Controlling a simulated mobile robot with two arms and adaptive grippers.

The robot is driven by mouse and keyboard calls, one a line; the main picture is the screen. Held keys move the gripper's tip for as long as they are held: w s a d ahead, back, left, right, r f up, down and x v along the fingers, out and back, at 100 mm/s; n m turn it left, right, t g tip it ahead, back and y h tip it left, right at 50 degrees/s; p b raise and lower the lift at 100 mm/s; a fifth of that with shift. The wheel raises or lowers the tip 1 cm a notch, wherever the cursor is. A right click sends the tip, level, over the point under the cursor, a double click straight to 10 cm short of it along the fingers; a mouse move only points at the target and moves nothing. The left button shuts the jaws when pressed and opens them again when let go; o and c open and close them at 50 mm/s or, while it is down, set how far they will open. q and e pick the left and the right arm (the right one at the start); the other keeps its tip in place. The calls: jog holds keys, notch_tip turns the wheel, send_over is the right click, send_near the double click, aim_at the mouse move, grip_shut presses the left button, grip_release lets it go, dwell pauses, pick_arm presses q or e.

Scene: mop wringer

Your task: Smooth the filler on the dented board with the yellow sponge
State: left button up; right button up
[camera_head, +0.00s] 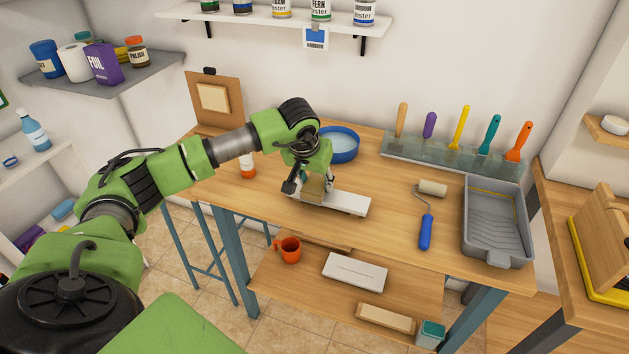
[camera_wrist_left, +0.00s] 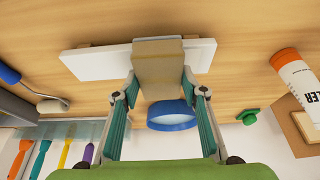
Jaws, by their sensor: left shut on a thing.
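My left gripper (camera_head: 308,186) is shut on the yellow sponge (camera_wrist_left: 158,68), a tan block between its teal-lined fingers. The sponge also shows below the gripper in the head view (camera_head: 314,189). A white board (camera_head: 344,203) lies flat on the table under the gripper, and it also shows in the wrist view (camera_wrist_left: 92,63). The dent and filler do not show and may be hidden by the sponge. A white-and-orange filler tube (camera_wrist_left: 296,76) stands near. My right gripper is not in view.
A blue bowl (camera_head: 341,146) stands behind the gripper. A blue-handled roller (camera_head: 426,222), a grey paint tray (camera_head: 497,226) and a rack of several coloured scrapers (camera_head: 440,157) fill the table's right side. A grooved white board (camera_head: 355,272) lies on the lower shelf.

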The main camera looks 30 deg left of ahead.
pick_arm(q)
jog(key=shift+r+p, duration=2.1)
jog(key=shift+r, duration=1.45)
